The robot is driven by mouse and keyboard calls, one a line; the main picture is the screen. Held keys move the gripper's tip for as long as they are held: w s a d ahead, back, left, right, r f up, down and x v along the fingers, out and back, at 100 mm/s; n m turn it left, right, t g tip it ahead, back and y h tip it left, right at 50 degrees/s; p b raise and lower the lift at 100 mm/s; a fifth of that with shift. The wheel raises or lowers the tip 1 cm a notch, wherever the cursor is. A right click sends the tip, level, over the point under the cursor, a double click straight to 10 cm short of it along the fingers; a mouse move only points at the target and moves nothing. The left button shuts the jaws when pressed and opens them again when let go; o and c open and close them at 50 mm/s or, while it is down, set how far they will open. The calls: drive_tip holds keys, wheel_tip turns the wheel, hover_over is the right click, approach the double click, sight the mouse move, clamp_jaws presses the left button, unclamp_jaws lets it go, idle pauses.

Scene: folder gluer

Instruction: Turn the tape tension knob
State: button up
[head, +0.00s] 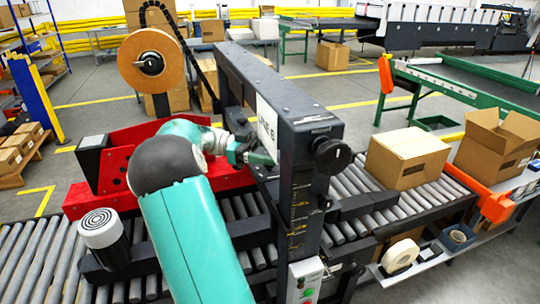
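A large brown tape roll (128,70) hangs upright at the upper left, with a black knob (150,64) at its hub. No label shows which one sets tape tension; the hub knob sits on the tape roll. My gripper (262,159) is in front of the machine's dark column, below and right of the tape roll and left of the second knob. It is apart from both knobs. Its fingers are small and partly merged with the dark background.
A red machine part (105,180) is left of my arm. A roller conveyor (40,262) runs underneath. A closed carton (407,157) sits on rollers at right, beside an open carton (500,143). A green and red button box (306,281) is at front.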

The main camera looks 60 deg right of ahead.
drive_tip(key=w+f+n+t+h, duration=1.1)
drive_tip(key=f+n+t+h, duration=0.15)
drive_tip(key=h, duration=0.25)
drive_tip(key=shift+n+g, duration=0.25)
drive_tip(key=shift+n, duration=0.1)
drive_tip(key=x, duration=1.3)
drive_tip(key=shift+s, duration=0.1)
drive_tip(key=shift+c, duration=0.2)
drive_tip(key=c, duration=0.9)
